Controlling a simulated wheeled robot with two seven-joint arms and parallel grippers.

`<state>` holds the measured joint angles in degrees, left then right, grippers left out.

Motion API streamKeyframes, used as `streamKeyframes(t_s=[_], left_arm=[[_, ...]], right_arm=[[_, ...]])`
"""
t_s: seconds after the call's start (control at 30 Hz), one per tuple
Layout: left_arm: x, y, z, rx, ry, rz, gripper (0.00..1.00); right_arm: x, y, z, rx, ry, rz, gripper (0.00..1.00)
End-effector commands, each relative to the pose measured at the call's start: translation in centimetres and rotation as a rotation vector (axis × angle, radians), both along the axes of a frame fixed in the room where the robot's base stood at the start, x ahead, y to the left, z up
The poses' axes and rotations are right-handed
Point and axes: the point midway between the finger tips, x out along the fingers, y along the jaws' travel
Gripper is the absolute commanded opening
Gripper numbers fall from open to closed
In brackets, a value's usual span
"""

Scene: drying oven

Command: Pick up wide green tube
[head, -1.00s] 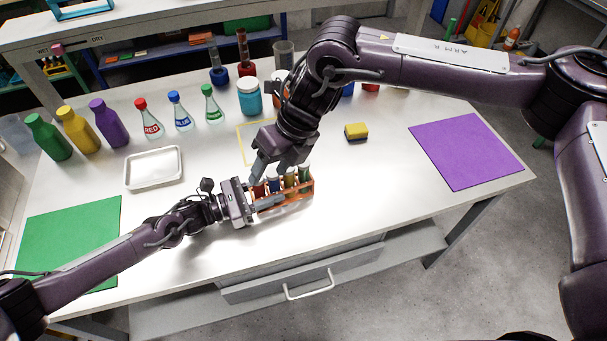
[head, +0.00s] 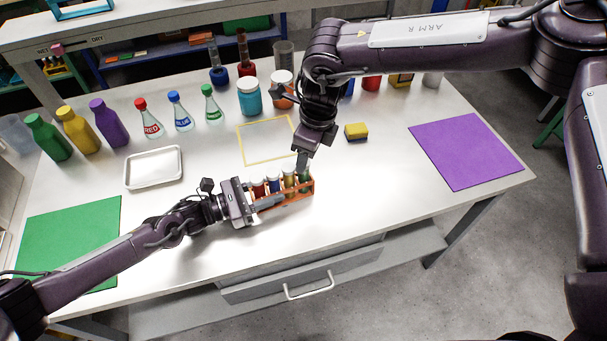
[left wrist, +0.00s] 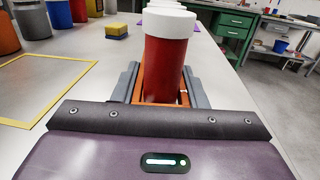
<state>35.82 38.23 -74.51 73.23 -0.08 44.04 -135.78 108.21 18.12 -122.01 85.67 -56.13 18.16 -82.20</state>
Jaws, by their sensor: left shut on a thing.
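The wide green tube (head: 306,174) stands at the right end of an orange rack (head: 285,202). Red (head: 259,189), blue (head: 274,184) and yellow (head: 290,181) tubes stand to its left in the rack. My left gripper (head: 268,200) is shut on the rack's left end. The left wrist view shows its fingers either side of the orange rack (left wrist: 148,92), with the white-capped red tube (left wrist: 163,65) nearest. My right gripper (head: 303,160) points down at the green tube's top; whether its jaws are open, or touch the tube, I cannot tell.
A yellow outlined square (head: 243,151) lies behind the rack, and a yellow and blue sponge (head: 356,132) to the right. A white tray (head: 153,167), green mat (head: 65,235) and purple mat (head: 465,150) lie flat. Bottles and jars line the back. The table between rack and purple mat is clear.

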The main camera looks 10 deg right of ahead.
Motion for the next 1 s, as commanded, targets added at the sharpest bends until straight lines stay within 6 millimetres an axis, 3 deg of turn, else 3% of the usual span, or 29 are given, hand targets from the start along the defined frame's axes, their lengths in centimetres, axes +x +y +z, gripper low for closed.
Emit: streamKeyframes(t_s=[0.33,0.63,1.0], left_arm=[[0.0,0.0,0.0,0.000,0.000,0.000,0.16],[0.0,0.0,0.0,0.001,0.000,0.000,0.16],[0.0,0.0,0.0,0.001,0.000,0.000,0.16]], right_arm=[[0.4,0.8,-4.5,-0.001,0.003,0.000,0.53],[0.5,0.8,-5.1,0.001,0.001,-0.001,0.53],[0.5,0.8,-5.1,0.001,0.001,-0.001,0.06]])
